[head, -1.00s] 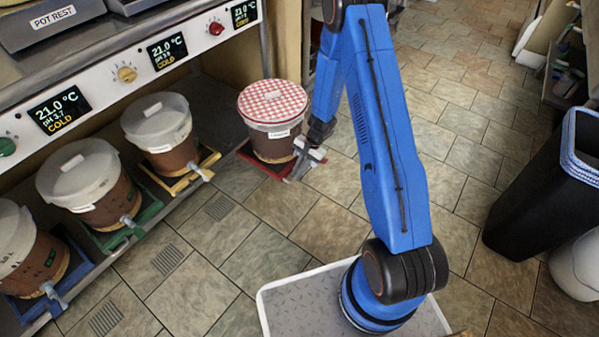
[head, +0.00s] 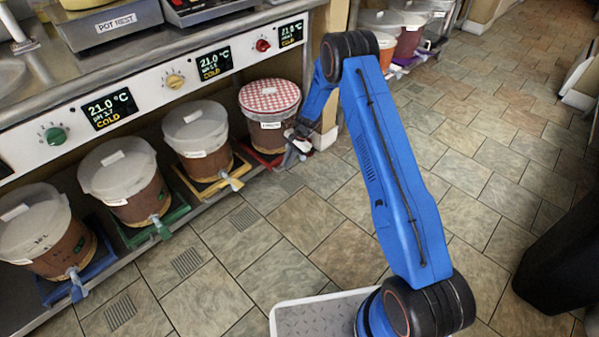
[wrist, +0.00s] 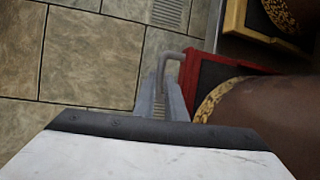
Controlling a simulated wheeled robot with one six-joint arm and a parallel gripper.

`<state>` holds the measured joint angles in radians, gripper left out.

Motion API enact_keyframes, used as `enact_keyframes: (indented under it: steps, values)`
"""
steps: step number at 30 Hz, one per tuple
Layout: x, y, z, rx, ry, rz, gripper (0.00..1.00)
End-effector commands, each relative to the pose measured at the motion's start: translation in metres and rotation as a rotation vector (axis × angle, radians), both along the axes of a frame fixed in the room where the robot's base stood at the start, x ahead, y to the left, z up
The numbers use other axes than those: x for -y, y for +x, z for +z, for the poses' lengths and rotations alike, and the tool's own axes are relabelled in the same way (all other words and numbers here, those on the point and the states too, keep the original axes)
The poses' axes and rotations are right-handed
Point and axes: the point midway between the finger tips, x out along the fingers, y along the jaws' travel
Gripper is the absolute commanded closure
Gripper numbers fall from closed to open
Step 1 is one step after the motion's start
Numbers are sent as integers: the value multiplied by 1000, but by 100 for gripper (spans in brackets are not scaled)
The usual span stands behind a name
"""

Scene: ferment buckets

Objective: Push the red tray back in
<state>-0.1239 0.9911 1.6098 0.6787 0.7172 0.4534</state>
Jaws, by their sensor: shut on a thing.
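The red tray (head: 264,158) is at the right end of the row of trays, low under the counter. It holds a brown bucket with a red checkered lid (head: 270,96). This bucket stands nearly in line with the others, perhaps slightly forward. My gripper (head: 298,146) is at the tray's front. In the wrist view, my gripper's fingers (wrist: 163,103) are shut on the grey handle (wrist: 171,57) at the red tray's rim (wrist: 194,76). The handle's far end is hidden by the fingers. The bucket's lower side (wrist: 275,115) is close on the right.
Yellow (head: 208,186), green (head: 150,231) and blue (head: 88,275) trays hold buckets with pale lids and front taps. A dark bin (head: 560,255) stands at right. The tiled floor (head: 250,245) before the shelf is clear.

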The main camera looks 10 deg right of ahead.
Motion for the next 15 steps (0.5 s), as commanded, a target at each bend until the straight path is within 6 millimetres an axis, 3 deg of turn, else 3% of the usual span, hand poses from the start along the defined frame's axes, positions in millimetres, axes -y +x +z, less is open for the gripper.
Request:
enact_keyframes:
  steps: [6, 15]
  values:
    - [-27, 38, 0, 3, 1, 1, 100]
    - [-46, 64, 0, 1, 1, 1, 100]
